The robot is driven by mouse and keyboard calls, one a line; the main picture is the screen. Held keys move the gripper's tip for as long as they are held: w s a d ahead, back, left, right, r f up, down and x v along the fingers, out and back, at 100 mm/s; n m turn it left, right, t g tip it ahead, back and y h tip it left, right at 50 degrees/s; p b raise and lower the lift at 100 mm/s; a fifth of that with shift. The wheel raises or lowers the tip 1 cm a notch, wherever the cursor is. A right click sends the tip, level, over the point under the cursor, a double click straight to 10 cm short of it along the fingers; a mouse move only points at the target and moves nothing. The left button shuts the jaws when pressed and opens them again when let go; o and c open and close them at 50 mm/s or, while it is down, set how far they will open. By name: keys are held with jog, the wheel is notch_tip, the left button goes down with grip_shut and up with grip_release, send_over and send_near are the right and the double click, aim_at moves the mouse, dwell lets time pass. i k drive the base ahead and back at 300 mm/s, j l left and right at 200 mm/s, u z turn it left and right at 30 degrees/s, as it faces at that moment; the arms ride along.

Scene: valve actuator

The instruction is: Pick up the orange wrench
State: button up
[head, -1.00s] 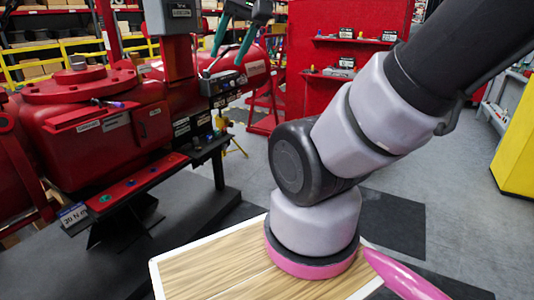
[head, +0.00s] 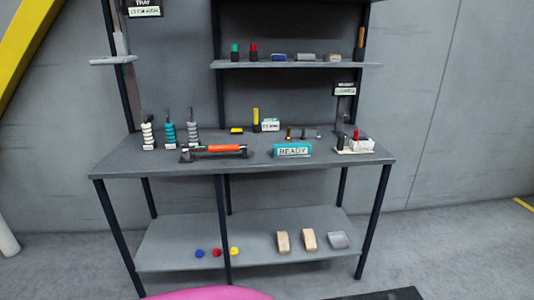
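The orange wrench (head: 214,149) lies flat across the front left of the grey workbench top (head: 330,160), with dark ends and an orange middle. It lies in front of the white, teal and grey ringed pieces and left of the teal READY block (head: 292,150). My gripper is not in view, and nothing of it shows near the wrench.
Ringed pieces stand behind the wrench, such as the teal one (head: 170,136). An upper shelf (head: 300,64) holds small items. The lower shelf (head: 185,240) holds coloured knobs and blocks. Part of my pink body shows at the bottom edge. Grey floor lies around the bench.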

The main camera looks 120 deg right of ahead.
aim_at(186, 154)
jog(key=z, duration=1.95)
jog(key=k+z, duration=0.1)
jog(key=z, duration=1.9)
jog(key=i+j, duration=0.8)
jog(key=j, duration=0.25)
jog(key=z, duration=0.05)
